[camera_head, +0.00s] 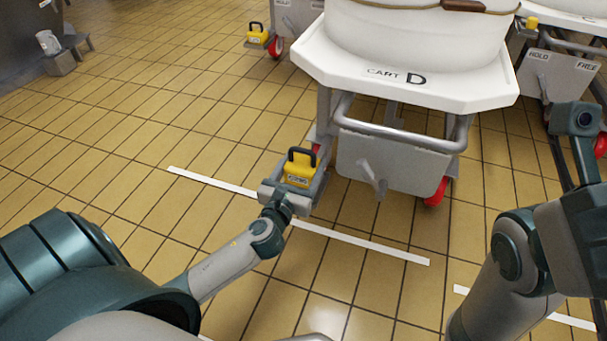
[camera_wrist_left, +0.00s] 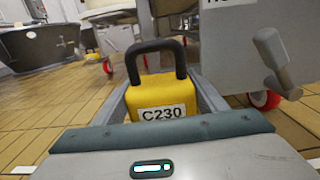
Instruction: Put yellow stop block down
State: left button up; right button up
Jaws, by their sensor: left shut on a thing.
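The yellow stop block (camera_head: 299,170) has a black loop handle and a white label. In the left wrist view the block (camera_wrist_left: 162,98) sits between the two grey fingers, and its label reads C230. My left gripper (camera_head: 303,180) is shut on the block, low near the floor by the front left wheel of cart D (camera_head: 420,80). I cannot tell whether the block touches the floor or the wheel. My right arm comes in at the right; its gripper jaws do not show clearly.
Cart D has red wheels (camera_head: 436,192), a grey front plate (camera_head: 390,160) and a lever. White floor lines (camera_head: 360,243) run in front of it. Another yellow block (camera_head: 258,36) stands by a wheel at the back left. Tiled floor is clear at the left.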

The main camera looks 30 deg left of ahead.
pick_arm(q)
jog(key=shift+f+b, duration=1.35)
jog(key=shift+f, duration=0.4)
jog(key=shift+f, duration=0.15)
jog(key=o, duration=1.4)
jog(key=shift+o, duration=0.2)
